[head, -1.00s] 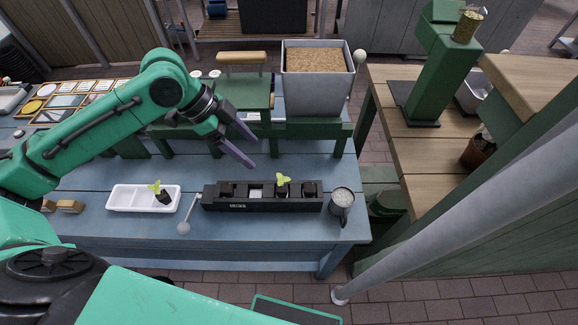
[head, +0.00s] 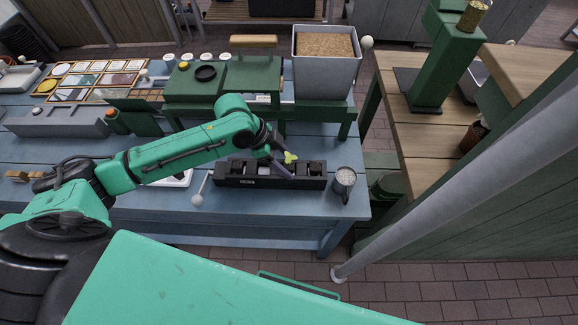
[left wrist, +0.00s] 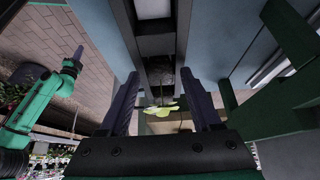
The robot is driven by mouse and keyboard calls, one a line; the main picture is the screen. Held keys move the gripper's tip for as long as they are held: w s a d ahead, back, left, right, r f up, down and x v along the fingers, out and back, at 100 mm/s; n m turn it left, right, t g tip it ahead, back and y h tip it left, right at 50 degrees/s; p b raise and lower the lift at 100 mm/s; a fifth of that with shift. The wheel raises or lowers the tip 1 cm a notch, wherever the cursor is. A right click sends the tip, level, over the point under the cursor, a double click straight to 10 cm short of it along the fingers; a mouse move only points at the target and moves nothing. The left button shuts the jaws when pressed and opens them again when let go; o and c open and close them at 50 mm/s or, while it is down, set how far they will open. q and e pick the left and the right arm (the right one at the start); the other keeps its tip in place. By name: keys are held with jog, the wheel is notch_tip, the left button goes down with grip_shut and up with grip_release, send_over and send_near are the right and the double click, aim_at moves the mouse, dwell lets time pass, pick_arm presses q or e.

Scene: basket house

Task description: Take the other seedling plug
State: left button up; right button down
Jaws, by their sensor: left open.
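A seedling plug with light green leaves (head: 290,157) sits in the long black tray (head: 232,181) on the blue table. My left gripper (head: 283,163) is open and reaches down at this seedling. In the left wrist view the leaves (left wrist: 160,109) show between the two open fingers (left wrist: 165,100), with the dark plug beyond them in a black slot. I cannot tell whether the fingers touch it. The white tray (head: 182,180) is mostly hidden behind my left arm, and no seedling shows in it. My right gripper (left wrist: 77,57) appears small at the left of the wrist view, its jaws unclear.
A grey mug (head: 344,183) with pale grains stands just right of the black tray. A white spoon-like tool (head: 198,198) lies to its left. Behind stand a green bench (head: 250,80) and a grey bin of brown soil (head: 325,75). A slanted grey pole crosses the right side.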

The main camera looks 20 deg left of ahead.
pick_arm(q)
grip_shut()
jog(key=shift+r, duration=0.1)
